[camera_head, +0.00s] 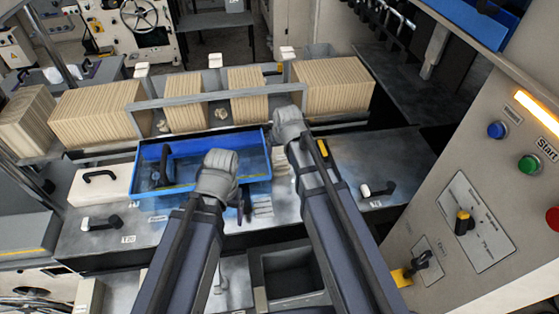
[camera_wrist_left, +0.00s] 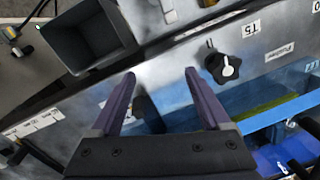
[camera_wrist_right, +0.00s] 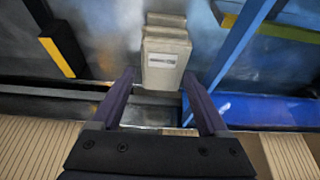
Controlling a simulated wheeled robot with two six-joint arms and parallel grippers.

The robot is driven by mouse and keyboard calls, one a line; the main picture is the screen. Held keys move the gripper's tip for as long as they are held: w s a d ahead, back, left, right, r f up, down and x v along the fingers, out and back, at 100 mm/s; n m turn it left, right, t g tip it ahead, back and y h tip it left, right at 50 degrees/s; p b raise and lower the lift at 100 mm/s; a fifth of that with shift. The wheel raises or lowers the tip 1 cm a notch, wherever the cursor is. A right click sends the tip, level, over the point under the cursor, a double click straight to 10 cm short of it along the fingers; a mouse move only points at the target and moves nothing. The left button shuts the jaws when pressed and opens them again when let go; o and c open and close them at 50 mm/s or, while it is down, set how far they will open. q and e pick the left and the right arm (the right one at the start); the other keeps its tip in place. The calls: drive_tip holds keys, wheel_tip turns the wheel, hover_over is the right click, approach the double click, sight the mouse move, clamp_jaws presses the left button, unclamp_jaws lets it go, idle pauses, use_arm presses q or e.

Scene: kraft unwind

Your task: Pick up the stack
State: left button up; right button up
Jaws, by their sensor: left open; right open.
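Several tan, ribbed stacks stand in a row along the back rack in the head view, among them a wide one (camera_head: 332,87) at the right and narrower ones (camera_head: 249,92) in the middle. Which one the task means, I cannot tell. My right gripper (camera_head: 288,122) is at the rack's front edge. In the right wrist view its open fingers (camera_wrist_right: 163,100) point toward a pale grey labelled block (camera_wrist_right: 165,58); I cannot tell whether they touch it. Tan ribbed faces (camera_wrist_right: 35,148) show at the bottom. My left gripper (camera_head: 218,172) is over the blue tray's front right; its open fingers (camera_wrist_left: 160,95) hold nothing.
The blue tray (camera_head: 148,205) holds a dark tool (camera_head: 162,170). Black handles stand on the metal table on both sides. A dark bin (camera_head: 285,275) is at the front. The control panel (camera_head: 480,215) bounds the right. Bare table (camera_head: 365,155) shows right of my right arm.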

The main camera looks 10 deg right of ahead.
sight(280, 152)
use_arm(q)
wheel_tip(280, 152, down, 4)
drive_tip(key=b, duration=0.3)
drive_tip(key=shift+f, duration=0.1)
use_arm(e)
drive_tip(key=x, duration=0.4)
drive_tip(key=shift+w+f, duration=0.2)
drive_tip(key=shift+f, duration=0.1)
drive_tip(key=shift+r, duration=0.1)
drive_tip(key=c, duration=1)
